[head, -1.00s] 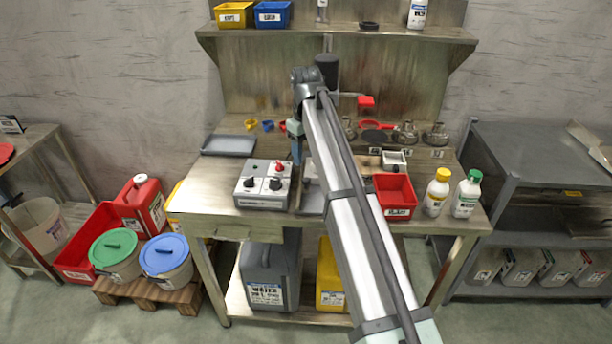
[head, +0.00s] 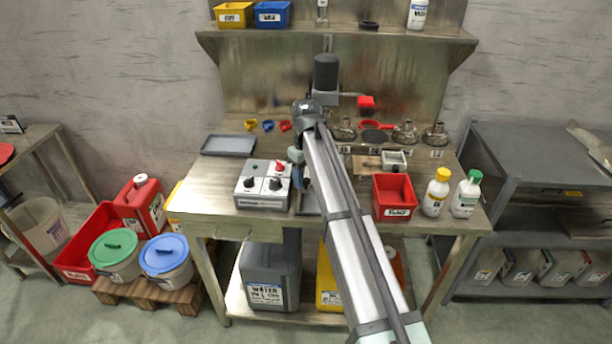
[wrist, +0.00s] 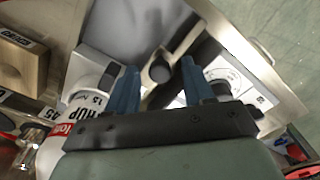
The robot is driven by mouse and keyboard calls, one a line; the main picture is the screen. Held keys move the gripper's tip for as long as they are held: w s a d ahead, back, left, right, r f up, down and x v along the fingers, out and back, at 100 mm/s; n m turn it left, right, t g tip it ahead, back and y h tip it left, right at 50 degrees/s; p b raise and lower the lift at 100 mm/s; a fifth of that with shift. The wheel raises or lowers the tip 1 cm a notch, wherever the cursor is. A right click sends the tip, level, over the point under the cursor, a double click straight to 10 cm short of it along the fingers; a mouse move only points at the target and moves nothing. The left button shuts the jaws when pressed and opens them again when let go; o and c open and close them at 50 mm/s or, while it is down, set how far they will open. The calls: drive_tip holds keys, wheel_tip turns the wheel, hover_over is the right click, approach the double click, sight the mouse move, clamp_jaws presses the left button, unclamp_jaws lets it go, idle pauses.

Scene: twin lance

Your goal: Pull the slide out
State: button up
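In the wrist view a smooth grey plate (wrist: 122,32) lies in a pale frame, with a dark round knob (wrist: 160,72) near its end. This plate looks like the slide. My gripper (wrist: 159,68) has two blue fingers spread apart, with the knob between their tips in the picture. I cannot tell whether the fingers touch the knob. In the head view my gripper (head: 302,178) hangs over the bench, right of the grey control box. Part of a grey plate (head: 308,204) shows below it; my arm hides the rest.
The control box (head: 263,186) with black and red knobs stands close on the left. A red bin (head: 395,196) and two white bottles (head: 436,192) stand on the right. A grey tray (head: 229,145) lies at the bench's back left. The bench's left front is clear.

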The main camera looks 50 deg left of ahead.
clamp_jaws()
idle(0.4)
drive_tip(key=s+d, duration=0.8)
drive_tip(key=shift+s+d, duration=0.25)
drive_tip(key=shift+c, duration=1.1)
unclamp_jaws()
drive_tip(key=shift+s, duration=0.1)
drive_tip(key=shift+o, duration=1.4)
wheel_tip(320, 180, up, 14)
